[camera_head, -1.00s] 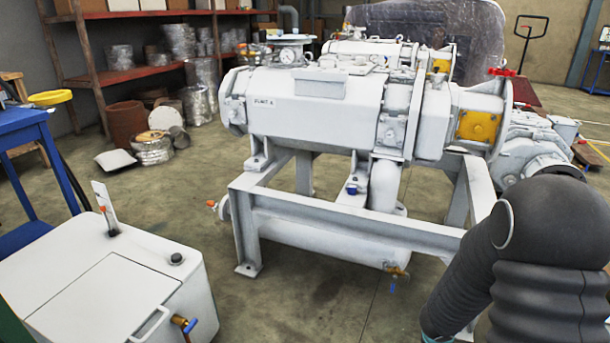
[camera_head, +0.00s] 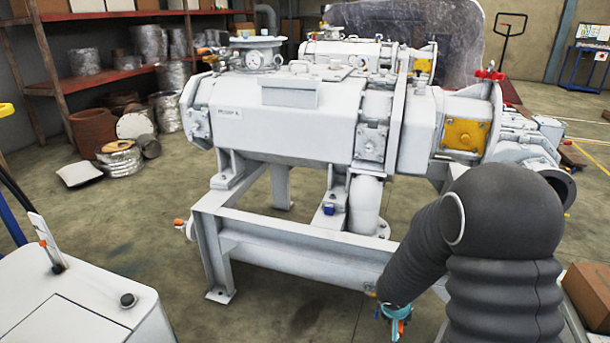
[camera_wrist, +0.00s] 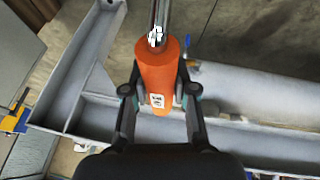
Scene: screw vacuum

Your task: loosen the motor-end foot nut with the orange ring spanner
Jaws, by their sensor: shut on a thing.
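My gripper (camera_wrist: 160,95) is shut on the orange handle of the ring spanner (camera_wrist: 159,62) in the wrist view. The spanner's metal shaft runs up out of the top of that view, so its ring end is hidden. In the head view my gripper (camera_head: 395,318) shows small at the lower right, below my dark arm, with a bit of orange at it. It is low, in front of the pump frame. A blue nut (camera_head: 329,209) sits on a foot of the white pump (camera_head: 290,120), on the frame's beam, well above and left of my gripper.
The grey steel frame (camera_head: 290,228) under the pump stands close to my gripper. A white cabinet (camera_head: 85,305) with a lever is at the lower left. A cardboard box (camera_head: 590,293) is at the right edge. Open floor lies between cabinet and frame.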

